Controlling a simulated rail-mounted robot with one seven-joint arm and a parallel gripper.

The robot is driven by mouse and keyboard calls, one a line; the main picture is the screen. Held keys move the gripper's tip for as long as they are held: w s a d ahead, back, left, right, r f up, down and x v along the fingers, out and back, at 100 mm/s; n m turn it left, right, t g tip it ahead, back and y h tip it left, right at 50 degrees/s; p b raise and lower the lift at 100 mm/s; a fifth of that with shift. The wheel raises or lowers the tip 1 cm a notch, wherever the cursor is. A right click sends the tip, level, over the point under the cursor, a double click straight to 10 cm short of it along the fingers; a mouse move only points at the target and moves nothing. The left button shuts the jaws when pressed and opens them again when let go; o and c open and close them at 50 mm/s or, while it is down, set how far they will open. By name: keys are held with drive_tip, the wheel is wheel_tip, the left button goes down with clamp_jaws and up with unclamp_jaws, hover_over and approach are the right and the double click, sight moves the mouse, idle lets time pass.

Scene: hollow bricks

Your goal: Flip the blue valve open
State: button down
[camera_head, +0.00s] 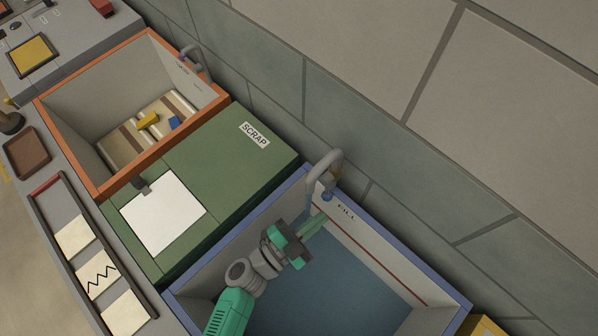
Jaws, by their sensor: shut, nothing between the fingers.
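The blue valve (327,196) is a small blue piece by the grey curved spout (311,178) at the back corner of the blue-rimmed tub (395,250). Its exact handle angle is too small to tell. My gripper (322,216) reaches over the tub from the lower left. Its green fingers are shut and empty, with the tips just below the valve in the picture. I cannot tell whether they touch it. A "FILL" mark and a red line show on the tub's inner wall.
A green "SCRAP" box (235,158) with a white sheet (163,213) stands left of the tub. Beyond it is an orange-rimmed bin (67,140) holding yellow and blue pieces, with another spout (197,62). A tiled wall (400,130) rises close behind the spouts.

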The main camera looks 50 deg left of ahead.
drive_tip(key=s+d+r+p, duration=0.1)
drive_tip(key=s+d, duration=0.2)
drive_tip(key=s, duration=0.5)
drive_tip(key=shift+s+d, duration=0.25)
drive_tip(key=shift+d, duration=0.1)
drive_tip(key=w+r+n+t+y, duration=0.1)
drive_tip(key=w+r+n+y, duration=0.1)
drive_tip(key=w+r, duration=0.6)
drive_tip(key=w+r+n+t+y, duration=0.1)
drive_tip(key=w+r+n+y, duration=0.3)
drive_tip(key=r, duration=0.9)
drive_tip(key=w+r+n+t, duration=0.1)
drive_tip(key=w+r, duration=0.6)
drive_tip(key=r, duration=0.3)
drive_tip(key=s+d+r+t+h, duration=0.15)
drive_tip(key=d+r, duration=0.25)
drive_tip(key=r, duration=0.5)
drive_tip(key=s+d+r+n+h, duration=0.15)
drive_tip(key=d+r, duration=0.35)
drive_tip(key=r, duration=0.5)
drive_tip(key=s+d+r+m+t+h, duration=0.1)
drive_tip(key=s+d+r+h, duration=0.2)
drive_tip(key=r, duration=0.6)
wheel_tip(320, 180, up, 31)
drive_tip(key=d+y+p, duration=0.1)
drive_tip(key=p, duration=2.9)
drive_tip(key=shift+g, duration=0.25)
